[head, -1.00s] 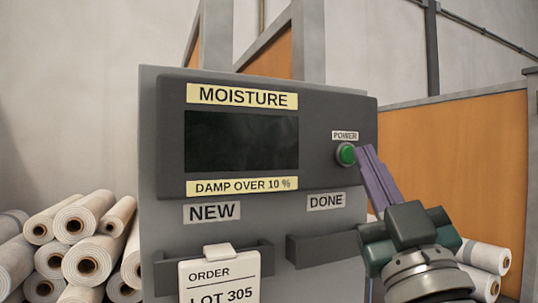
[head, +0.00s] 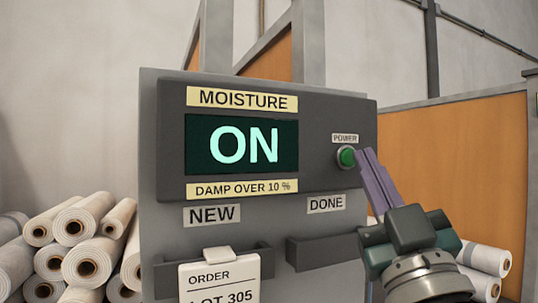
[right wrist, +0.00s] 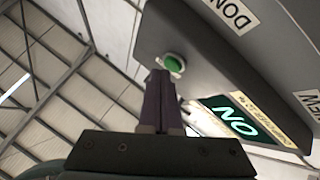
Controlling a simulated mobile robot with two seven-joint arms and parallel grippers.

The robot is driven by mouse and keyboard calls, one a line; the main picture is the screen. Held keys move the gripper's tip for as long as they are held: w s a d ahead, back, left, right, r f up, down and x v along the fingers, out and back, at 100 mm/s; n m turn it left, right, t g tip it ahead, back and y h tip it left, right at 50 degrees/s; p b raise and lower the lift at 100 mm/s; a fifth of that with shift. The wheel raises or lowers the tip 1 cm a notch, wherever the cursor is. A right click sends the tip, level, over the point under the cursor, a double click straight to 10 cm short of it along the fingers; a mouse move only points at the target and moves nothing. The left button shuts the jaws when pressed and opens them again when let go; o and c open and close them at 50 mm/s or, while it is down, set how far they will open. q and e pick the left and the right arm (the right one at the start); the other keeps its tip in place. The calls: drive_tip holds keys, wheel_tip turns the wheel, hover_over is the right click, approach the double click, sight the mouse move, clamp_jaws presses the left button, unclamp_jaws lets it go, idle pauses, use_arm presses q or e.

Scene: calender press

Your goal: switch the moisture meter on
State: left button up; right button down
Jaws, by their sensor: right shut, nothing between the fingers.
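The moisture meter (head: 326,118) is a dark box on a grey panel, labelled MOISTURE. Its screen (head: 242,145) is lit and reads ON in pale green; the lit screen also shows in the right wrist view (right wrist: 233,117). The green power button (head: 347,156) sits at the meter's right, under a POWER label; it also shows in the right wrist view (right wrist: 174,64). My right gripper (head: 364,154) is shut and empty, its purple fingertips right at the button's edge. I cannot tell whether they touch it. My left gripper is not in view.
Below the meter are a NEW holder (head: 256,262) with an order card (head: 219,284) reading LOT 305, and an empty DONE holder (head: 325,250). Rolls of pale cloth (head: 78,226) are stacked at left, more (head: 484,260) at right. An orange partition (head: 455,165) stands behind.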

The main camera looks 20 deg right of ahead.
drive_tip(key=s+p, duration=0.2)
drive_tip(key=s, duration=0.4)
drive_tip(key=shift+d+p, duration=0.2)
drive_tip(key=shift+p, duration=0.1)
idle(0.5)
